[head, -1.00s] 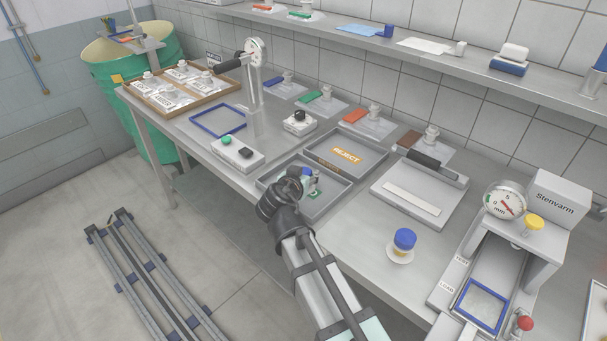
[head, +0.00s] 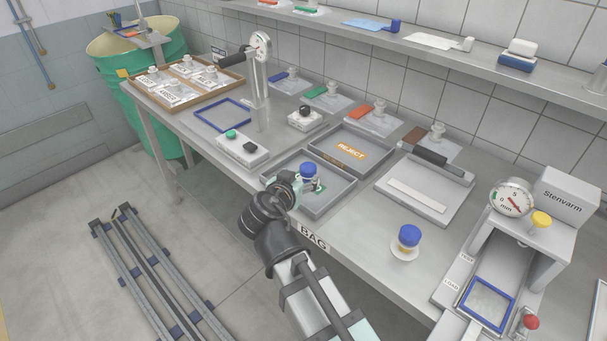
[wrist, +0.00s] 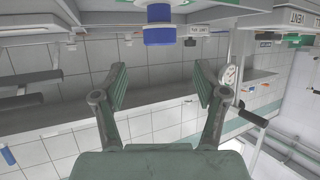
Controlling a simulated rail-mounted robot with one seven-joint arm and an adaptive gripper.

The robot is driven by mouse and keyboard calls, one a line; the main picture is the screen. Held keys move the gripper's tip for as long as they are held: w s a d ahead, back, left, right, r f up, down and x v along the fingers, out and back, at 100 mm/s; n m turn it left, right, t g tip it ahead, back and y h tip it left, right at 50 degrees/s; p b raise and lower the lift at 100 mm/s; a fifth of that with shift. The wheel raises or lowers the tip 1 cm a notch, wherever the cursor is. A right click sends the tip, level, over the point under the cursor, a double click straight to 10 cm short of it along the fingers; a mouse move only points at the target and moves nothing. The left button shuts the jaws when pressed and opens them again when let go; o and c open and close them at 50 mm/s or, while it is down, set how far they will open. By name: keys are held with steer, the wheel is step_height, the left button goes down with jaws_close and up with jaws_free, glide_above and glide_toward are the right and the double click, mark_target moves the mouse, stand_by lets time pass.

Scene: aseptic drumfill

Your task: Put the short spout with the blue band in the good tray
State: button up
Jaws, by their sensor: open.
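A short spout with a blue band (head: 308,172) stands upright in the near grey tray (head: 333,207), which has a green mark on its floor and is the likely good tray. It also shows at the top of the wrist view (wrist: 159,34), beyond the fingertips and apart from them. My gripper (wrist: 160,85) is open with nothing between its fingers. In the head view my gripper (head: 290,184) is at the tray's near left side, beside the spout, and hides part of the tray.
A second blue-topped piece (head: 409,236) with yellow below stands on a white dish to the right. The REJECT tray (head: 376,150) adjoins behind. A grey sealing plate (head: 440,200) lies right of the trays, and a button box (head: 242,150) to the left. A gauge press (head: 520,215) stands far right.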

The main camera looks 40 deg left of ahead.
steer(key=shift+v, duration=1.4)
steer(key=shift+f, duration=0.1)
